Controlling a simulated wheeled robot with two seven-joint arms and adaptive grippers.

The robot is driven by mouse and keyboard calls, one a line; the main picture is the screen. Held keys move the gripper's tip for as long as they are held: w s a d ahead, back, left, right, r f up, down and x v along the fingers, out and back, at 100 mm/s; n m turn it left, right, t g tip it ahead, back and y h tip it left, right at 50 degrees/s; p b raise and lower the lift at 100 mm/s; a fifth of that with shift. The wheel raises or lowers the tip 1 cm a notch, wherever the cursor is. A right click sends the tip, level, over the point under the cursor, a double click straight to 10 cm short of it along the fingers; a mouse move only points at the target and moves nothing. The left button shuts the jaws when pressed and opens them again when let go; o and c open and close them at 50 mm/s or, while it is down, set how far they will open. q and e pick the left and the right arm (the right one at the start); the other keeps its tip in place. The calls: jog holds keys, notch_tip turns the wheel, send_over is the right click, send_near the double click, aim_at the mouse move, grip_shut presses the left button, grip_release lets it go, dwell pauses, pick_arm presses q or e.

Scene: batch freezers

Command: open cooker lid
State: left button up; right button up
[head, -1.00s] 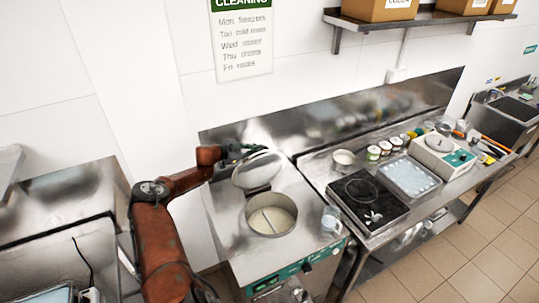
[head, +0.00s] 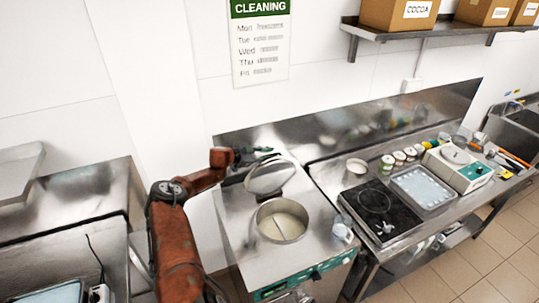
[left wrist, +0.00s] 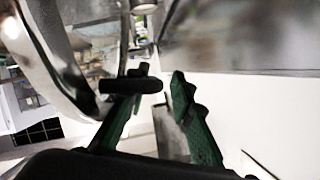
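The cooker (head: 238,225) is a steel cabinet with a round open pot (head: 282,221) holding pale contents. Its round steel lid (head: 268,179) stands raised and tilted back behind the pot. My left gripper (head: 264,155) is at the lid's upper rear edge in the head view. In the left wrist view the two green fingers (left wrist: 155,85) stand apart with a visible gap. The lid's curved metal (left wrist: 62,62) fills the left side there, beside the fingers. A dark bar crosses the left finger; I cannot tell whether it belongs to the lid. My right gripper is out of view.
A steel counter to the right holds a black hob (head: 380,209), a pale blue tray (head: 423,188), several small jars and a white scale (head: 459,167). A glass jug (head: 342,229) stands at the cooker's right edge. A steel backsplash (head: 345,125) runs behind.

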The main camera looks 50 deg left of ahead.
pick_arm(q)
jog(key=shift+s+f, duration=0.25)
jog(key=shift+f, duration=0.3)
jog(key=shift+s, duration=0.15)
jog(key=r+v, duration=0.1)
jog(key=v, duration=1)
dwell(0.4)
jog(key=shift+a+r, duration=0.1)
